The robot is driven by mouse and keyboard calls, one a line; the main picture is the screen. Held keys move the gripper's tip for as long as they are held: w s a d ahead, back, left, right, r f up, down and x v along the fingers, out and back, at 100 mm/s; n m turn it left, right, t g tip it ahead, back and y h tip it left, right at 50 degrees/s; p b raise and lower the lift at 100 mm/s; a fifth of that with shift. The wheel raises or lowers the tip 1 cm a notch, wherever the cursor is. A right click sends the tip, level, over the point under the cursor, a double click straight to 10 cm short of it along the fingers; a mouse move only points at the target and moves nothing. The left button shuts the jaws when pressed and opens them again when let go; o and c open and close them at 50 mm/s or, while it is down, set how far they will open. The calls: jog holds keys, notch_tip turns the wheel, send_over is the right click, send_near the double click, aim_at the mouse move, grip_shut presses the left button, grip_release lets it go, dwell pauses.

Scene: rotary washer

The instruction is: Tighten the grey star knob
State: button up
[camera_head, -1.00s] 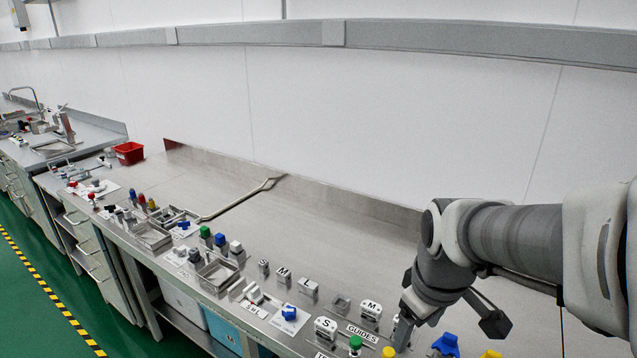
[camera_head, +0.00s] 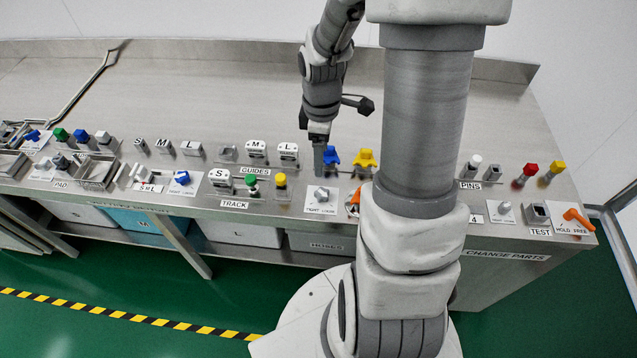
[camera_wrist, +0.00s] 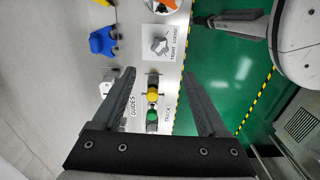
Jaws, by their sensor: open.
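The grey star knob (camera_head: 321,194) sits on a white plate marked TIGHT LOOSE at the front of the bench. In the wrist view the knob (camera_wrist: 160,46) is upper middle, beyond the fingertips, with nothing on it.
Green (camera_head: 252,181) and yellow (camera_head: 280,180) knobs stand left. An orange handle (camera_head: 354,198) is close on the right, partly hidden by my arm. Another grey knob (camera_head: 504,208) is farther right. The bench back is clear.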

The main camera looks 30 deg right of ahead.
aim_at(321, 192)
notch_tip(321, 192, down, 14)
jog(key=shift+r+b, duration=0.1)
jog(key=shift+b, duration=0.3)
grip_shut()
dwell(0.4)
